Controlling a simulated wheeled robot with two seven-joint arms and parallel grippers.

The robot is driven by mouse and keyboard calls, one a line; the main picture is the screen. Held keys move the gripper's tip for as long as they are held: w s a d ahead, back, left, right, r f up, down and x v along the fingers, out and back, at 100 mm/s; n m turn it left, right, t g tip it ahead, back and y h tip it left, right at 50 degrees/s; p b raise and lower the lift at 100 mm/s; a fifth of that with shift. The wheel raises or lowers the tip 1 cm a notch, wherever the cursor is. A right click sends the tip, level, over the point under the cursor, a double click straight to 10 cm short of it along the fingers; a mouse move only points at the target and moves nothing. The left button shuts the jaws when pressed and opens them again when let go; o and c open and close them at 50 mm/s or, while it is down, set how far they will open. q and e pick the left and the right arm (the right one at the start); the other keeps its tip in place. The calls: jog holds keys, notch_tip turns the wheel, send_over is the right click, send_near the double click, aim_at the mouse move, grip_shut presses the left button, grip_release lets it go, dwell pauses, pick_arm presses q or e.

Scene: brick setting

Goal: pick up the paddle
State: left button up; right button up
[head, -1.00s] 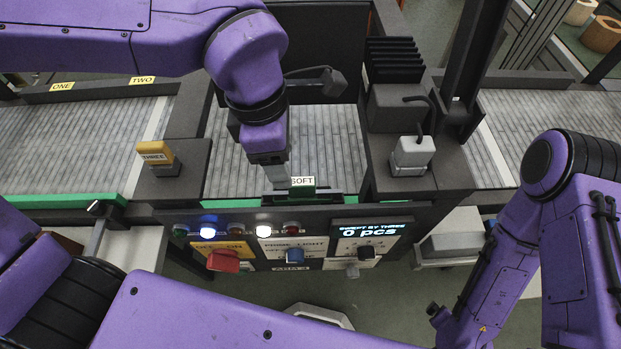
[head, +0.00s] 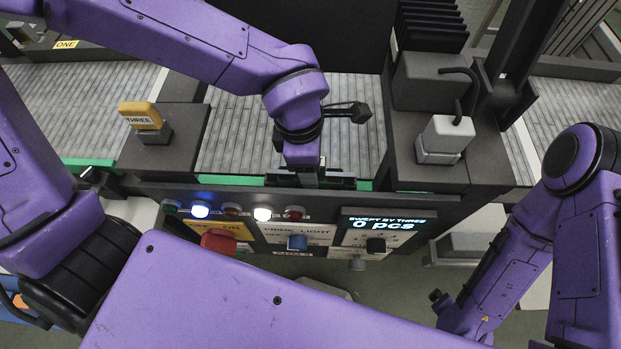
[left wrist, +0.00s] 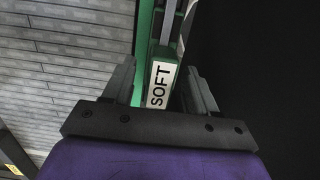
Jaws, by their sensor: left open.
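A green piece with a white SOFT label (left wrist: 160,82) is the only paddle-like thing I can make out; it stands at the belt's front edge. In the left wrist view it lies between the two fingers of my left gripper (left wrist: 160,88), which is open, with visible gaps on both sides. In the head view my left gripper (head: 310,180) points down over the front rail, and the label is hidden behind it. My right arm is at the right of the head view, but its gripper does not show.
A control panel with a red switch (head: 219,240), a blue knob (head: 297,242) and a display reading 0 pcs (head: 385,224) is just in front. The grey slatted belt (head: 236,130) is bare.

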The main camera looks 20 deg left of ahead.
pick_arm(q)
jog(key=shift+w+d+f, duration=0.1)
jog(key=shift+f, duration=0.4)
jog(key=c, duration=0.8)
grip_shut()
jog(key=shift+r, duration=0.1)
